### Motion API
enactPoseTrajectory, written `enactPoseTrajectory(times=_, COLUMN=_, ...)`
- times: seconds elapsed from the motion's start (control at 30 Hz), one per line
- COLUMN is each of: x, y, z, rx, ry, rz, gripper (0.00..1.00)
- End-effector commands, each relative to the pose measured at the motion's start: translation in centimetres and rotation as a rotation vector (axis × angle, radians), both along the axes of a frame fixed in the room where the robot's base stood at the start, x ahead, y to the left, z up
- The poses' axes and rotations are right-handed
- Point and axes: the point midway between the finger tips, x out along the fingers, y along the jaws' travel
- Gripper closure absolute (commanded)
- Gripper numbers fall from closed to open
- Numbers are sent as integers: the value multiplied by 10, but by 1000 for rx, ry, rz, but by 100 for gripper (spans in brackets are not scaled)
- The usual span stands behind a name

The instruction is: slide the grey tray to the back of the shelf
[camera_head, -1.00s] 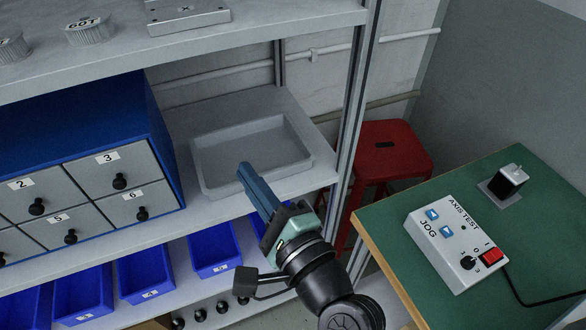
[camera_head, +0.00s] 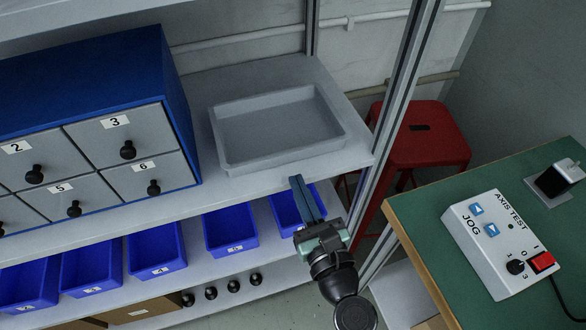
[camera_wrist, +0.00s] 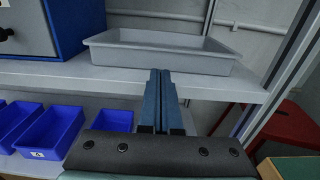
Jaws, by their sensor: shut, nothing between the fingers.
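The grey tray (camera_head: 278,128) is shallow, rectangular and empty in what I see of it. It sits on the grey shelf (camera_head: 357,160), to the right of the blue drawer cabinet, with bare shelf behind it and a strip of shelf in front. It also shows in the wrist view (camera_wrist: 160,55), straight ahead and a little above my fingertips. My gripper (camera_head: 297,181) is shut and empty, in front of the shelf's front edge. In the wrist view its fingers (camera_wrist: 160,74) point toward the tray's front wall. A gap seems to lie between fingertips and tray.
The blue cabinet (camera_head: 174,100) with numbered drawers stands left of the tray. An upright metal post (camera_head: 398,100) rises at the shelf's right end. Several blue bins (camera_head: 232,232) sit below. A red stool (camera_head: 425,140) and a green table (camera_head: 430,225) are at right.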

Motion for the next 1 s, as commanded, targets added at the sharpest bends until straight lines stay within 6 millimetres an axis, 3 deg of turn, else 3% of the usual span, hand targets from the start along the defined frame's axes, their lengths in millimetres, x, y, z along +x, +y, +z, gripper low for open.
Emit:
enactPoseTrajectory(times=0.1, x=20, y=6, z=1, rx=-1, ry=-3, rz=1, gripper=100)
enactPoseTrajectory(times=0.3, x=36, y=11, z=0, rx=-1, ry=0, rz=0, gripper=100)
enactPoseTrajectory(times=0.77, x=42, y=13, z=1, rx=-1, ry=0, rz=0, gripper=100)
enactPoseTrajectory(times=1.0, x=80, y=26, z=1, rx=-2, ry=-2, rz=2, gripper=100)
